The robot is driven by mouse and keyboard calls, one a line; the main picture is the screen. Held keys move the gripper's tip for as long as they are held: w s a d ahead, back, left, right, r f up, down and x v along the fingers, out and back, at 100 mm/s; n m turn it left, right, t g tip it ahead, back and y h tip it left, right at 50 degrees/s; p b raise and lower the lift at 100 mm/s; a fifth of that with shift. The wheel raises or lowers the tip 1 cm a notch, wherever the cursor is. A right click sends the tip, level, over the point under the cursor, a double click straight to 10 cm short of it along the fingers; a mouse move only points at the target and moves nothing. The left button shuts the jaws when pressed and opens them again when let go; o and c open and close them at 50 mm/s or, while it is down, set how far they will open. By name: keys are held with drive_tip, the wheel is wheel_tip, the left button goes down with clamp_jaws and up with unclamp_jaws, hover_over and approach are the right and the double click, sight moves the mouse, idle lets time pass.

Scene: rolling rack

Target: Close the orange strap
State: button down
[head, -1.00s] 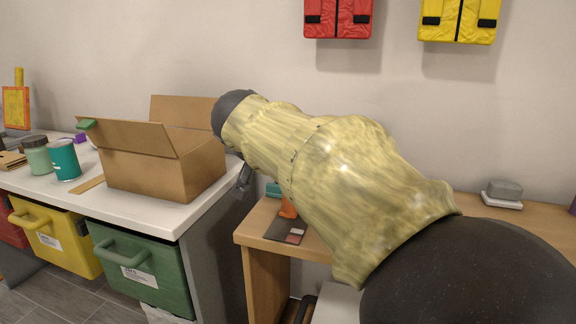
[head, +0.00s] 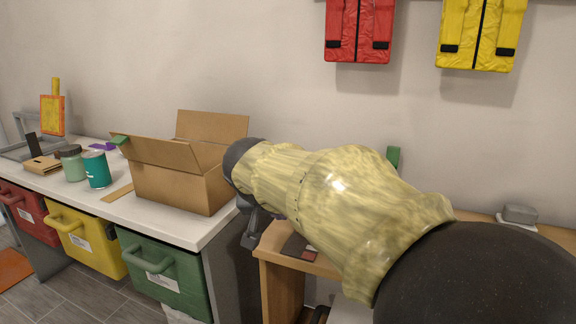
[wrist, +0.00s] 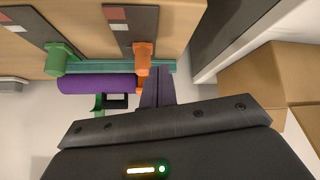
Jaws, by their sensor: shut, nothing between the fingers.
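The orange strap (wrist: 143,58) shows in the wrist view as an upright orange piece on a dark plate with a red and white patch. A smaller orange bit (wrist: 140,84) shows below it, beside my fingers. My gripper (wrist: 156,75) is shut and empty, its fingertips just right of the orange strap. I cannot tell whether they touch it. In the head view my gripper (head: 253,228) hangs low beside the wooden table's left end, and my arm hides the orange strap.
In the wrist view a green strap (wrist: 58,58), a purple roll (wrist: 95,83) and a teal bar (wrist: 110,67) lie close by. The wooden table (head: 280,268) stands right of a white counter (head: 206,228) with an open cardboard box (head: 172,185). A green piece (head: 393,157) rises behind my arm.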

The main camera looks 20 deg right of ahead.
drive_tip(key=s+a+f+n+g+y+p, duration=0.1)
drive_tip(key=s+a+f+n+y+p, duration=0.1)
drive_tip(key=s+f, duration=0.4)
drive_tip(key=s+a+f+n+g+y+p, duration=0.2)
drive_tip(key=s+a+f+n+y+p, duration=0.1)
drive_tip(key=s+a+f+p, duration=0.2)
wheel_tip(320, 180, down, 2)
drive_tip(key=shift+s+f+n+g+p, duration=0.1)
drive_tip(key=shift+s+n+g+p, duration=0.25)
drive_tip(key=shift+s+p, duration=0.65)
drive_tip(key=shift+w+a, duration=0.1)
drive_tip(key=shift+w, duration=0.3)
